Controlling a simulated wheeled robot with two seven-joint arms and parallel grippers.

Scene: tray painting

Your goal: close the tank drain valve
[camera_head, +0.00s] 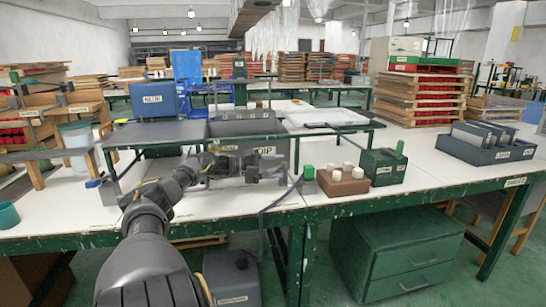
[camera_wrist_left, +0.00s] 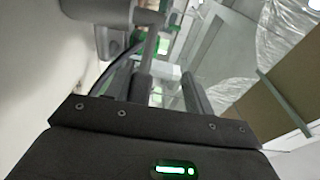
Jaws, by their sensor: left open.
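The grey tank labelled DIP (camera_head: 268,151) stands on the white bench, below a dark flat rack. My left gripper (camera_head: 280,171) is in front of the tank, near its lower front, and hides part of it. In the left wrist view its two fingers (camera_wrist_left: 170,85) are apart, with nothing clearly held between them. A small blue handle-like piece (camera_head: 93,183) sticks out at the left end of the rack; I cannot tell if it is the drain valve. No valve handle shows clearly behind the gripper. My right gripper is not in view.
A dark hose or strap hangs over the bench's front edge. A blue-grey slotted rack (camera_head: 487,148) is far right. The bench between is clear.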

